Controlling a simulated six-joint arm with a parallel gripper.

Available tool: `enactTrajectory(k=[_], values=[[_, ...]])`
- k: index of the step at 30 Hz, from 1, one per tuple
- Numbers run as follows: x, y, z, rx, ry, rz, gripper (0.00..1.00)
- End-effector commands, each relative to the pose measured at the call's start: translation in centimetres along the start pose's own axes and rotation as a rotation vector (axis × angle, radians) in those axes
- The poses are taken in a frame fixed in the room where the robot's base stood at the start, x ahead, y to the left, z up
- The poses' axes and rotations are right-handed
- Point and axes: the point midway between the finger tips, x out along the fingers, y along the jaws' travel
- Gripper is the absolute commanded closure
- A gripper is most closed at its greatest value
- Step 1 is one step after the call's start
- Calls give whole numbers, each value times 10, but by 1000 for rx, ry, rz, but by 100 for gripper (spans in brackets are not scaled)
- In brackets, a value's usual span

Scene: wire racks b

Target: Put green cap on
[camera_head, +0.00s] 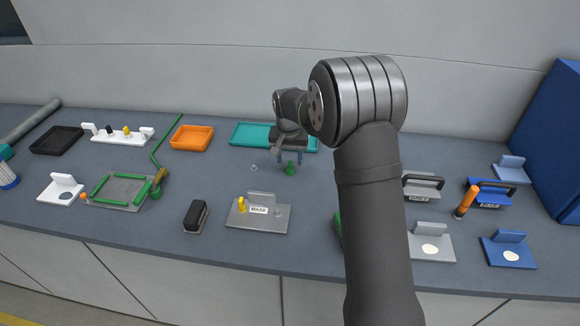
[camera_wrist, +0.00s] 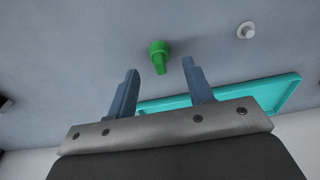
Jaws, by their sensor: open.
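The green cap (camera_head: 290,169) sits on the grey table just below my gripper (camera_head: 290,157) in the head view. In the wrist view the green cap (camera_wrist: 159,54) shows a round base with a narrower grip part. It lies ahead of and between the two blue fingertips of my gripper (camera_wrist: 160,68), apart from both. My gripper is open and empty. In the head view a grey plate (camera_head: 278,221) labelled "MASK" bears a small yellow piece (camera_head: 242,204) and a pale round piece (camera_head: 277,212). Whether the cap belongs to that plate I cannot tell.
A teal tray (camera_head: 250,135) lies behind my gripper, and it also shows in the wrist view (camera_wrist: 285,91). An orange tray (camera_head: 192,137) is left of it. A black block (camera_head: 196,216) stands front left.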

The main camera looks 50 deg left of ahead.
Motion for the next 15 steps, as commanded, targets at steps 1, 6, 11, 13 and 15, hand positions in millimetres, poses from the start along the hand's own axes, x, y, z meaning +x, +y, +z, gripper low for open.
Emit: enactTrajectory(k=[1,6,11,13,15], values=[[10,1,-1,0,-3,1,53],[32,1,-2,0,-2,1,53],[36,1,-2,0,0,0,53],[35,0,-2,0,0,0,53],[35,0,-2,0,0,0,62]])
